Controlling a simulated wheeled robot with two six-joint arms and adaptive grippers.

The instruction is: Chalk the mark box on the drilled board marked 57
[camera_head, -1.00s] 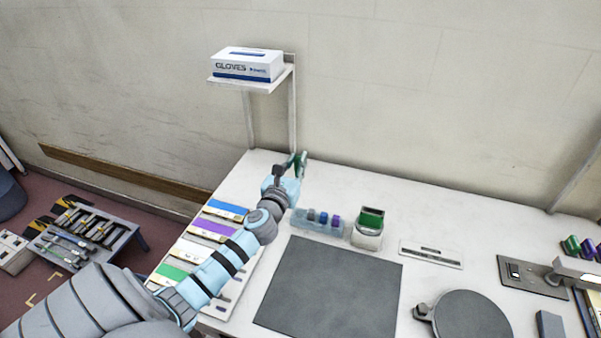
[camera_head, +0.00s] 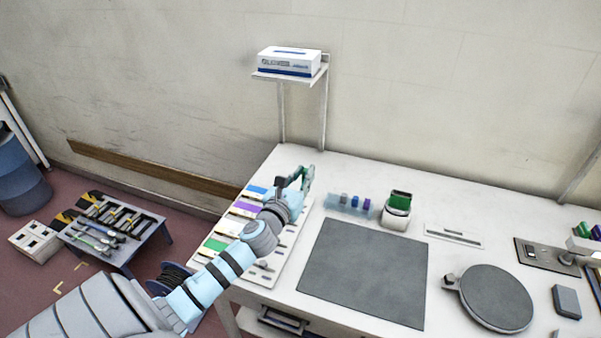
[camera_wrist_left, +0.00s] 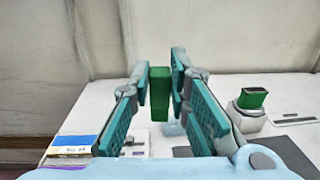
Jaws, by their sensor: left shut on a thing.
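My left gripper (camera_head: 294,182) is shut on a green chalk block, which shows upright between the teal fingers (camera_wrist_left: 159,72) in the left wrist view (camera_wrist_left: 160,100). It is raised above the back left of the white table, over a board with blue, purple and green label strips (camera_head: 216,244). A clear bluish tray (camera_head: 334,207) to its right holds grey, blue and purple pieces. A white holder with a green top (camera_head: 397,214) stands beside that tray. I cannot make out a drilled board marked 57. My right gripper is not in view.
A dark grey mat (camera_head: 362,275) lies bare at the table's middle. A round grey plate (camera_head: 496,298) and a switch panel (camera_head: 540,256) are at right. A glove box (camera_head: 290,62) sits on a raised shelf. A low tool bench (camera_head: 150,240) stands on the floor at left.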

